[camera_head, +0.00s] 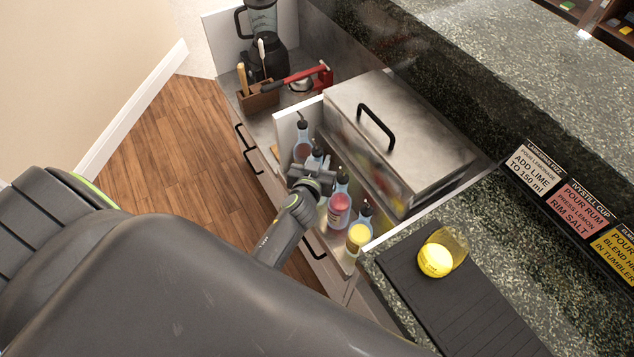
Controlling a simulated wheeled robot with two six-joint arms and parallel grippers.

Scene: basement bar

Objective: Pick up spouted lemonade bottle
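Several clear spouted bottles stand in a row in the rail beside the steel bin. The front one, a spouted bottle with yellow contents (358,236), fits the lemonade best, though I cannot read a label. Behind it stands a bottle with pink-red contents (339,210). Two more, a bottle with dark red contents (301,150) and a partly hidden bottle (314,160), stand further back. My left gripper (318,180) is over the row, behind the pink-red bottle and apart from the yellow one. Its fingers are too small and dark to judge. My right gripper is not in view.
A steel bin with a handled lid (425,125) stands right of the bottles. A black mat (465,310) on the granite counter holds a clear glass with something yellow (437,256). Recipe cards (580,205) line the ledge. A blender (262,50) and a red-handled tool (300,77) are at the back.

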